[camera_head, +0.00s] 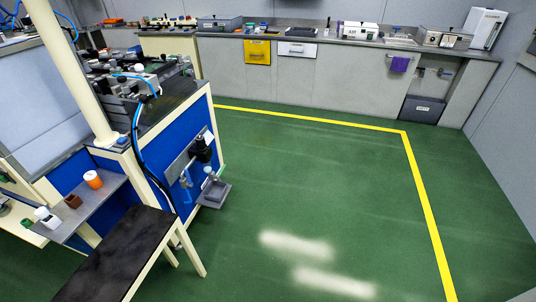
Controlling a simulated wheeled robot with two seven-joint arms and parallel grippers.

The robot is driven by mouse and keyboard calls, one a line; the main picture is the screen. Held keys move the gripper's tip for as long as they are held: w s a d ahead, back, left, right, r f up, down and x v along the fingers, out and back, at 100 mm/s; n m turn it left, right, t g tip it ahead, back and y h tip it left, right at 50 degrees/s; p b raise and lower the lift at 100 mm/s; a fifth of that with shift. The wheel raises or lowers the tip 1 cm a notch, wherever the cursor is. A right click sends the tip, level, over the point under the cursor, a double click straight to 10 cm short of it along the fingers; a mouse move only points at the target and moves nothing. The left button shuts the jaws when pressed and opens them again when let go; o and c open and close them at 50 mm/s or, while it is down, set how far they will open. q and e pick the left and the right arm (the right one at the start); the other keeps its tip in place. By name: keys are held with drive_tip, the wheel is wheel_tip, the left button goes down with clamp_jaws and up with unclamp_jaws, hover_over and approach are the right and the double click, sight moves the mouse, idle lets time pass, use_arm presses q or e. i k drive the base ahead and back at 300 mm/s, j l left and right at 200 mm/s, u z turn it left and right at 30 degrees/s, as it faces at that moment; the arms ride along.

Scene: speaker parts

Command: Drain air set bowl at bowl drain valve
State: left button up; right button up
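An air set (202,149) with dark, rounded bodies is mounted on a grey plate on the blue side panel of the machine at left. A blue piece (186,180), perhaps a tube, hangs below it. The bowl and its drain valve are too small to tell apart here. Below, a grey tray (222,197) stands out from the machine near the floor, with a small grey object at it. Neither of my grippers is in view.
A dark-topped bench (120,250) stands in front of the machine. A grey shelf (90,208) holds an orange-and-white container (93,179) and small cups. Green floor is open to the right, inside a yellow line (421,190). A long counter (310,80) lines the back wall.

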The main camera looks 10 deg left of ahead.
sight(218, 176)
drive_tip(key=i+l, duration=0.15)
drive_tip(key=i, duration=0.6)
drive_tip(key=i+l, duration=0.15)
drive_tip(key=i, duration=0.6)
drive_tip(key=i+l+z, duration=0.1)
drive_tip(key=i, duration=0.65)
drive_tip(key=i+u, duration=0.4)
drive_tip(key=i+l+u, duration=0.1)
drive_tip(key=i+u, duration=0.15)
drive_tip(key=u, duration=0.15)
drive_tip(key=i+l+u, duration=0.2)
drive_tip(key=u, duration=0.2)
drive_tip(key=i+l+u, duration=0.55)
drive_tip(key=l+u, duration=0.15)
drive_tip(key=u, duration=0.15)
